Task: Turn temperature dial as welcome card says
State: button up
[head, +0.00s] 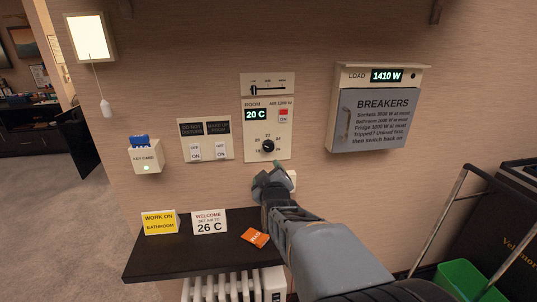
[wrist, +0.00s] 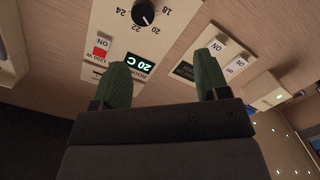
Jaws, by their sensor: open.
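The black temperature dial (head: 268,146) sits low on the white room panel (head: 250,149) on the wall. Its display (head: 256,114) reads 20 C. The welcome card (head: 209,222) on the shelf reads 26 C. My gripper (head: 270,174) is just below the dial, apart from it and empty. In the wrist view the dial (wrist: 144,12) is at the top edge, beyond the two open green fingers of my gripper (wrist: 163,64). The display (wrist: 139,65) shows upside down there.
A breaker box (head: 376,118) is on the right. The dark shelf (head: 190,263) below holds a yellow card (head: 160,223) and an orange packet (head: 256,237). A radiator is under it.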

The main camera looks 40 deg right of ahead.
aim_at(269, 148)
jog(key=shift+t+h, duration=0.3)
jog(key=shift+h, duration=0.2)
jog(key=x, duration=0.4)
jog(key=d+p+x, duration=0.1)
jog(key=x, duration=0.4)
jog(key=p+x, duration=0.1)
jog(key=x, duration=0.4)
jog(key=shift+s+d+r, duration=0.2)
jog(key=shift+s+r, duration=0.05)
jog(key=shift+r, duration=0.15)
jog(key=shift+c, duration=0.4)
